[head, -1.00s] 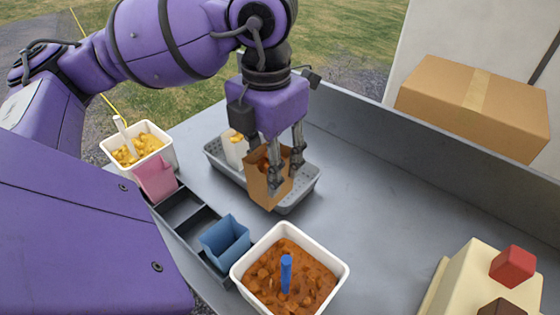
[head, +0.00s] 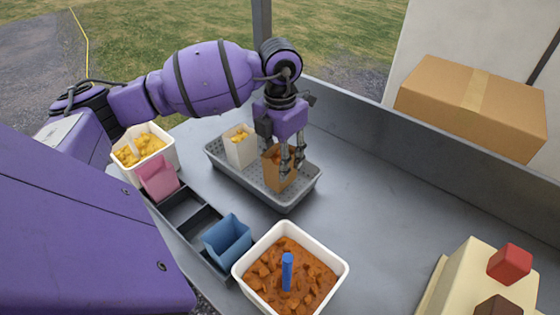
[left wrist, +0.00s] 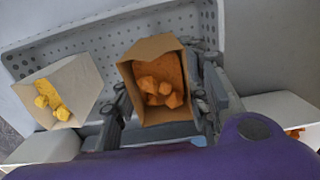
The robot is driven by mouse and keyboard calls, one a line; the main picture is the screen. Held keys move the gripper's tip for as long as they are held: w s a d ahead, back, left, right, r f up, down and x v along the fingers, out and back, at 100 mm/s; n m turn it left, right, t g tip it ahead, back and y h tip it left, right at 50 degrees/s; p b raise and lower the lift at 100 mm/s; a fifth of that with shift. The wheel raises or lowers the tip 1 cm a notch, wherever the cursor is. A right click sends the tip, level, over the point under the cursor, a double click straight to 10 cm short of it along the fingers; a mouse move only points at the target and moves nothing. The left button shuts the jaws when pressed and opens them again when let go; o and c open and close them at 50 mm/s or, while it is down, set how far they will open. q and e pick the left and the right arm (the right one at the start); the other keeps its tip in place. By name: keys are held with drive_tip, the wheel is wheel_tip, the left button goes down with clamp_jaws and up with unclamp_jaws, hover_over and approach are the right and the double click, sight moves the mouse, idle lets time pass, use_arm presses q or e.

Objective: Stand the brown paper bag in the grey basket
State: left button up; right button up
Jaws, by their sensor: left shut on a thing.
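The brown paper bag (head: 275,172) is upright and holds orange-brown chunks. It is within the outline of the grey basket (head: 288,205), toward its right end; I cannot tell whether its base touches the basket floor. My left gripper (head: 286,168) is shut on the bag, with its fingers pointing down. In the left wrist view the open-topped bag (left wrist: 140,85) is between the fingers, with the perforated wall of the basket (left wrist: 130,38) behind it. My right gripper is not in view.
A white bag of yellow pieces (head: 240,152) stands in the basket's left part. A black rack holds pink (head: 158,178) and blue (head: 226,240) containers. White tubs of yellow pieces (head: 165,152) and brown chunks (head: 335,270) stand nearby. The counter right of the basket is clear.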

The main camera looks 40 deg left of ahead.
use_arm(q)
drive_tip(key=shift+f, duration=0.65)
drive_tip(key=shift+f, duration=0.1)
drive_tip(key=o, duration=0.9)
wheel_tip(320, 180, up, 12)
